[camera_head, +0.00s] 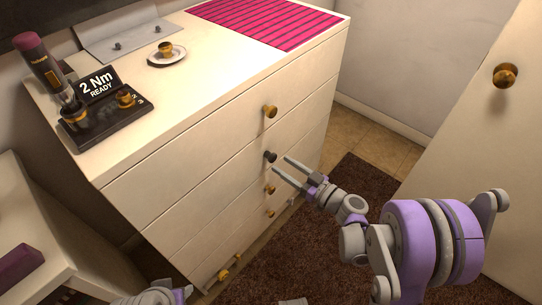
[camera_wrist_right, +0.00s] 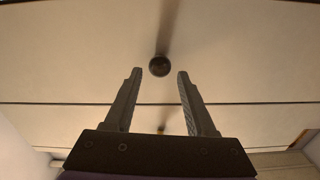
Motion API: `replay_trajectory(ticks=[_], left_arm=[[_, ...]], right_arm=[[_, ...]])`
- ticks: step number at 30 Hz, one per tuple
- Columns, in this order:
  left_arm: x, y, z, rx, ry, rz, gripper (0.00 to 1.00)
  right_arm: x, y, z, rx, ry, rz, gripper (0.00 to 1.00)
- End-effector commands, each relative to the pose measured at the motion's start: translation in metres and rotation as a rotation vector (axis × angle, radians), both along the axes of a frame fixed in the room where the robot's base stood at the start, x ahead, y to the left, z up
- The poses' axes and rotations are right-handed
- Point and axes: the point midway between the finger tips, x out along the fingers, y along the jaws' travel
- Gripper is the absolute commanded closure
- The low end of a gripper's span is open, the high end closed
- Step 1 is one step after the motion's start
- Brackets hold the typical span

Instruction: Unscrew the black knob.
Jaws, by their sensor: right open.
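The black knob (camera_head: 270,157) is on the front of the white dresser (camera_head: 190,170), on the second drawer front from the top. In the right wrist view the black knob (camera_wrist_right: 159,66) shows end-on, ahead of and between the fingertips. My right gripper (camera_head: 280,164) is open, its two fingers pointing at the knob with nothing between them; it also shows in the right wrist view (camera_wrist_right: 158,74). The fingertips are close to the knob; I cannot tell whether they touch it. My left gripper (camera_head: 178,292) is only partly in view at the bottom edge, its fingers not clear.
Brass knobs (camera_head: 270,111) sit on the other drawer fronts. On the dresser top are a torque driver (camera_head: 45,70) in a black stand, a white saucer (camera_head: 167,56) with a brass knob, and a pink striped mat (camera_head: 265,20). A door (camera_head: 480,130) stands at right.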

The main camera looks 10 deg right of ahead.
Motion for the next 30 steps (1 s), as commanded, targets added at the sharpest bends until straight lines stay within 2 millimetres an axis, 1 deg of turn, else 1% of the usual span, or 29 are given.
replay_trajectory(ticks=[4,10,16,22,28,30], left_arm=[[0.0,0.0,0.0,0.0,0.0,0.0,0.5],[0.0,0.0,0.0,0.0,0.0,0.0,0.5],[0.0,0.0,0.0,0.0,0.0,0.0,0.5],[0.0,0.0,0.0,0.0,0.0,0.0,0.5],[0.0,0.0,0.0001,0.0,0.0,0.0,0.5],[-0.0001,0.0,0.0002,0.0,0.0,0.0,0.5]], right_arm=[[0.0,0.0,0.0,0.072,0.056,0.0,0.44],[0.0,0.0,0.0001,0.269,0.21,0.0,0.44],[0.0,0.0,0.0001,0.363,0.283,0.0,0.44],[0.0001,-0.0001,0.0001,0.561,0.438,0.0,0.44],[0.0001,-0.0001,0.0001,0.658,0.513,0.0,0.44],[0.0001,-0.0001,0.0001,0.715,0.558,0.0,0.44]])
